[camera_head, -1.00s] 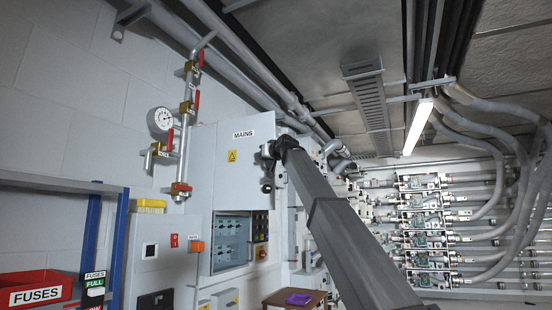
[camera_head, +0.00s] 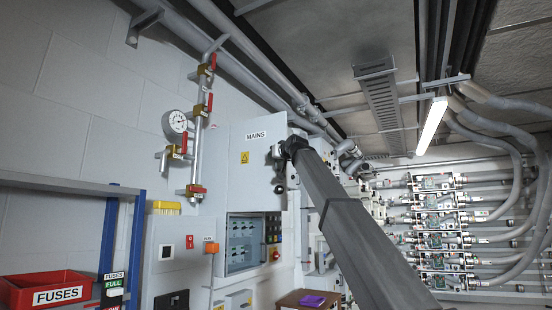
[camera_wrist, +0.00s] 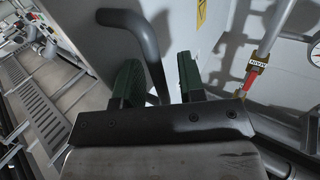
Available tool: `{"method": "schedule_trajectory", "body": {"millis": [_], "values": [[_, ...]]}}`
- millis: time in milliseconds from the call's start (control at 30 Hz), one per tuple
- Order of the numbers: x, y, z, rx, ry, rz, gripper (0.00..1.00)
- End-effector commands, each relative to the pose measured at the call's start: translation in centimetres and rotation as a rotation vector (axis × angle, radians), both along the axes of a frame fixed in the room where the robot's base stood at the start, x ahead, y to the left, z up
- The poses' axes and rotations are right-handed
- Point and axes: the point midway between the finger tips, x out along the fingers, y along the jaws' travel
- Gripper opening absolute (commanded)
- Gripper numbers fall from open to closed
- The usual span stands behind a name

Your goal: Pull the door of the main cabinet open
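The main cabinet's door (camera_head: 262,182) is a light grey panel marked MAINS, with a yellow warning label, on the wall left of my arm. It looks closed. My gripper (camera_head: 279,152) is at the door's right edge, mostly hidden by my arm. In the wrist view, my gripper (camera_wrist: 157,80) has two green fingers set apart. A dark bent handle (camera_wrist: 153,62) stands out from the grey door (camera_wrist: 185,30) and passes between them. A gap shows between the handle and the right finger; contact with the left finger is unclear.
Below the door is an open-fronted fuse panel (camera_head: 240,243). Left are a pressure gauge (camera_head: 176,122), pipes with red-handled valves (camera_head: 197,190), a blue-framed shelf (camera_head: 136,240) and a red fuse bin (camera_head: 45,288). A small brown table (camera_head: 290,299) stands below.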

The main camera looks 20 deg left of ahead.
Motion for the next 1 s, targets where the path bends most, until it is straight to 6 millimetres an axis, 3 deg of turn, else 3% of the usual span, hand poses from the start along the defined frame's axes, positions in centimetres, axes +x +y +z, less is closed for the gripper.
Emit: {"method": "schedule_trajectory", "body": {"millis": [267,800,1000], "values": [[-0.8,-0.9,-0.1,0.002,0.001,0.0,0.37],[-6.7,-7.3,-0.2,0.0,0.0,0.0,0.37],[-7.3,-8.0,0.0,0.0,0.0,0.0,0.37]]}}
